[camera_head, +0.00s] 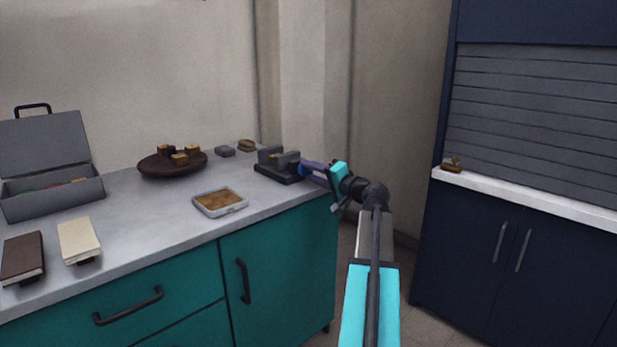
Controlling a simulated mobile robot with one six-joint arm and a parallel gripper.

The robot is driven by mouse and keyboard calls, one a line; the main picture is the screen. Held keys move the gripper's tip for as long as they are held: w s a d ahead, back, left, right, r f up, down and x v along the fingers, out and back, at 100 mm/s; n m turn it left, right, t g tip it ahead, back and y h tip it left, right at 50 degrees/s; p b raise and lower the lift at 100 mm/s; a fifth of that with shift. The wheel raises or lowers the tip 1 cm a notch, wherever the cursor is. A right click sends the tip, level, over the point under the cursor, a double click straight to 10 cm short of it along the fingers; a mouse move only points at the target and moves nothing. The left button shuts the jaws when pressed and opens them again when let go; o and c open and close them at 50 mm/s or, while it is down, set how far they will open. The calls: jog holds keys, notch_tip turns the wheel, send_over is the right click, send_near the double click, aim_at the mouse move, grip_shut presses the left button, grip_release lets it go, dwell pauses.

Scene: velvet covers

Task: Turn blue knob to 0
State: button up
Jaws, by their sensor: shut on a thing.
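A dark device (279,167) with upright grey blocks and a small brass-coloured piece stands at the right end of the grey counter. A blue-purple piece (311,170), which seems to be the blue knob, sticks out from its right side. My gripper (328,175), with a teal body, reaches in from the right at the counter's edge and is shut on this piece. The fingertips are too small to make out clearly. No dial marks or 0 can be read, so I cannot tell the knob's setting.
On the counter (150,215) are a shallow tray (220,203), a dark round dish (172,164) with brass blocks, two books (78,242) and an open grey case (45,155). A grey block (225,151) lies behind. A navy cabinet (515,250) stands right.

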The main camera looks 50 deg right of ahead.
jog(key=shift+w+r, duration=0.1)
jog(key=shift+r, duration=0.05)
jog(key=o, duration=1)
jog(key=shift+o, duration=0.3)
